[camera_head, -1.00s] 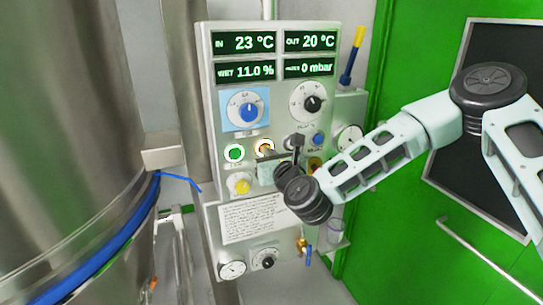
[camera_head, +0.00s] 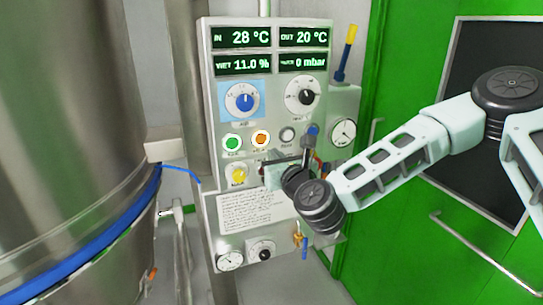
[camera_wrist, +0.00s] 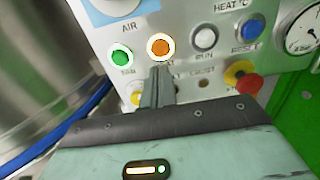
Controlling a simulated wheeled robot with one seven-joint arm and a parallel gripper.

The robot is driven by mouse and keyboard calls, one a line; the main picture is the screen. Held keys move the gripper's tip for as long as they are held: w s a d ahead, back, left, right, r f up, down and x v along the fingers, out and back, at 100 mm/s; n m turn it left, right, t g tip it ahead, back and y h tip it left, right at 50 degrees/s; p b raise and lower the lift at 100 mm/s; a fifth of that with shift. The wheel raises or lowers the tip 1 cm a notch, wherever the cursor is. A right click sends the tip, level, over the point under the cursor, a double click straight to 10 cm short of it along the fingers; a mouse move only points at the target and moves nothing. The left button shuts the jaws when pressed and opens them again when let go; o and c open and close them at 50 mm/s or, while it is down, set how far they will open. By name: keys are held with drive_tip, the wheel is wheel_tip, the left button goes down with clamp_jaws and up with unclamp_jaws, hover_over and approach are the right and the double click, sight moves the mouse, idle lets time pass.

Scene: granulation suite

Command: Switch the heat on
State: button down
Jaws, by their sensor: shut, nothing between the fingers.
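The control panel (camera_head: 210,100) shows an orange button (camera_head: 260,138), glowing inside a white ring. In the wrist view the orange button (camera_wrist: 160,47) has a label partly hidden by my fingers, with "AT" showing. My gripper (camera_wrist: 159,76) is shut and empty, its tips just below the orange button and apart from it as far as I can see. In the head view my gripper (camera_head: 266,163) sits below and in front of the button. The IN display (camera_head: 241,37) reads 28 °C and the OUT display (camera_head: 303,37) reads 20 °C.
A lit green button (camera_wrist: 121,57) is left of the orange one. A grey RUN button (camera_wrist: 205,38), a blue RESET button (camera_wrist: 252,28) and a red stop knob (camera_wrist: 248,84) are to the right. A steel vessel (camera_head: 70,120) stands left of the panel, green doors (camera_head: 400,230) at right.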

drive_tip(key=b+v, duration=0.1)
drive_tip(key=v, duration=0.4)
drive_tip(key=shift+s+d+b, duration=0.15)
drive_tip(key=shift+s+b, duration=0.15)
drive_tip(key=shift+s, duration=0.05)
drive_tip(key=s+a+f+n+g+y, duration=0.2)
drive_tip(key=s+a+f+n+g, duration=0.4)
drive_tip(key=n, duration=0.6)
drive_tip(key=s+a+f+n+g+y, duration=0.25)
drive_tip(key=s+n+g, duration=0.25)
drive_tip(key=s+n, duration=0.5)
drive_tip(key=s+d+r+n+g+h, duration=0.2)
drive_tip(key=s+d+n+g+h, duration=0.4)
drive_tip(key=s+d+n, duration=0.9)
drive_tip(key=d+n+h, duration=0.1)
drive_tip(key=n+h, duration=0.2)
drive_tip(key=shift+s, duration=0.2)
drive_tip(key=shift+a+r, duration=0.1)
